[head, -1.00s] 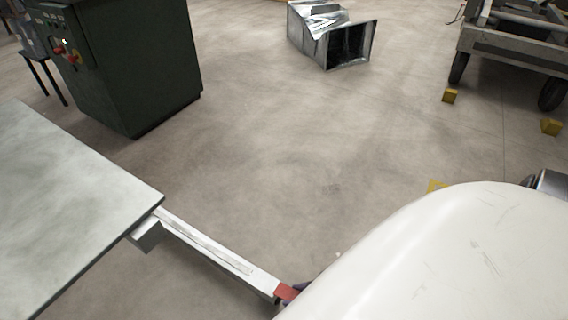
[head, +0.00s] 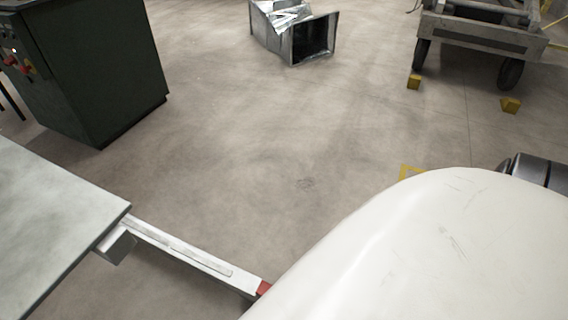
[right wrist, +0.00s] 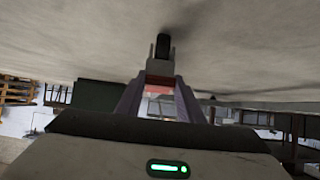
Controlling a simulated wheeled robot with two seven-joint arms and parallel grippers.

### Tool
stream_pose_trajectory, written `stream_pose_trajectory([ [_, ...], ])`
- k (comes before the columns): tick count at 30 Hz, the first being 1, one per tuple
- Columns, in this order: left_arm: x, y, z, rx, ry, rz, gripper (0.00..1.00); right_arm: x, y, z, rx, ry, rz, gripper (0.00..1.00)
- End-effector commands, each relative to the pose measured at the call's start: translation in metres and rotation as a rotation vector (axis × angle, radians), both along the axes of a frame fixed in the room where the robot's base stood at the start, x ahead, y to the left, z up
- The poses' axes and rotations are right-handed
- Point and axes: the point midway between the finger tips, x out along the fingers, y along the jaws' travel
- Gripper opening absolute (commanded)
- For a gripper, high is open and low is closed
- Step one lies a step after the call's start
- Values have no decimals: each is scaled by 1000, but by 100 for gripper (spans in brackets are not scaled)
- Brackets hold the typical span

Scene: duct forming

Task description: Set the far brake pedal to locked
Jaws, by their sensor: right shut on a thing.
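A pale metal bar (head: 190,255) runs out from under the edge of a table and ends in a red piece (head: 264,288) beside the large white shape at lower right. I cannot tell for sure that this red piece is the far brake pedal. In the right wrist view, my right gripper (right wrist: 160,84) has its two purple-grey fingers closed in on a red piece (right wrist: 158,90). A pale block with a black part (right wrist: 162,46) lies just past the fingertips. In the head view the right gripper is hidden. My left gripper is not in view.
The grey tabletop (head: 50,220) is at lower left, with a dark green cabinet (head: 95,75) behind it. A bent metal duct (head: 295,35) lies on the floor. A wheeled cart (head: 485,35) with yellow chocks (head: 414,82) stands at upper right. The middle floor is clear.

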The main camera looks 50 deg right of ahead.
Motion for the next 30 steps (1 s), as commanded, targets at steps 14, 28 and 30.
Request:
stream_pose_trajectory([
  [14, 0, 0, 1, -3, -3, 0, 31, 2, 2, -1, 3, -10, 6, 0],
  [28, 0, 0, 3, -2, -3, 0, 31, 0, 1, 1, 2, -9, 5, 53],
  [30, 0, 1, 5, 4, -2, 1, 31, -5, -1, 5, 2, -8, 5, 53],
])
